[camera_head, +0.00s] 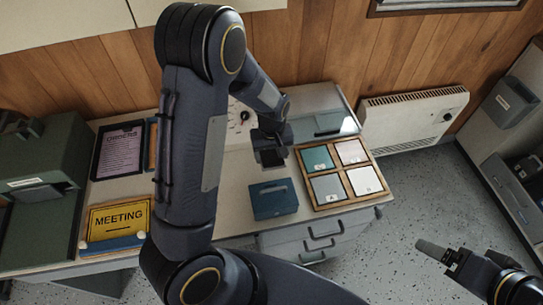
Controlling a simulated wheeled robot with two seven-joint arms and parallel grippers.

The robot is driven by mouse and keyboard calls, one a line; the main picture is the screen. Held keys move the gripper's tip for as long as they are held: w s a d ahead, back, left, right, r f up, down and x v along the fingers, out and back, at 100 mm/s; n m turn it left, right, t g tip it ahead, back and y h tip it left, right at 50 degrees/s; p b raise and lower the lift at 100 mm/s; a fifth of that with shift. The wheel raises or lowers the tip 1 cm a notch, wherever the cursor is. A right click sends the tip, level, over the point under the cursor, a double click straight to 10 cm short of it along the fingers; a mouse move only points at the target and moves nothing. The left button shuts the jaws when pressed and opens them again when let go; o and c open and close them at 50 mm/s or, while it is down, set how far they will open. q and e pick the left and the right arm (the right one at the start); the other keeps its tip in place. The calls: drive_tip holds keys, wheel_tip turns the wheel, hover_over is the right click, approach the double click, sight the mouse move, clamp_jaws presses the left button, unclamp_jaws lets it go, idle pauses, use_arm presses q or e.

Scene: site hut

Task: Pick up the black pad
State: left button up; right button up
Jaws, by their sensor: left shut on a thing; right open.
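My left gripper (270,148) is above the desk, between the blue box and the clear-lidded tray. It is shut on a small dark thing (268,158) that looks like the black pad; the gripper partly hides it. A wooden tray (328,174) with square compartments lies just right of the gripper. It holds a teal pad, a grey pad and two pale pads. My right gripper (434,251) is open and empty at the lower right, over the speckled floor, well away from the desk.
A blue box (273,198) stands near the desk's front edge. A clear-lidded tray (325,124) is behind the wooden tray. A yellow MEETING sign (117,219) and a dark framed notice (119,150) are at left. A white heater (412,118) is on the wall.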

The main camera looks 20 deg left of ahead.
sight(273, 165)
use_arm(q)
drive_tip(key=s+r, duration=0.1)
drive_tip(key=d+r, duration=0.1)
drive_tip(key=s+r, duration=0.1)
drive_tip(key=r, duration=0.1)
drive_tip(key=shift+s+d, duration=0.25)
drive_tip(key=shift+s, duration=0.1)
drive_tip(key=s+d+r, duration=0.1)
drive_tip(key=s, duration=0.2)
drive_tip(key=s+d+r, duration=0.1)
drive_tip(key=s, duration=0.1)
drive_tip(key=s+d+r, duration=0.2)
drive_tip(key=s, duration=0.1)
drive_tip(key=shift+s+r, duration=0.1)
drive_tip(key=shift+s, duration=0.2)
drive_tip(key=o, duration=0.4)
drive_tip(key=shift+c, duration=0.9)
drive_tip(key=shift+a, duration=0.15)
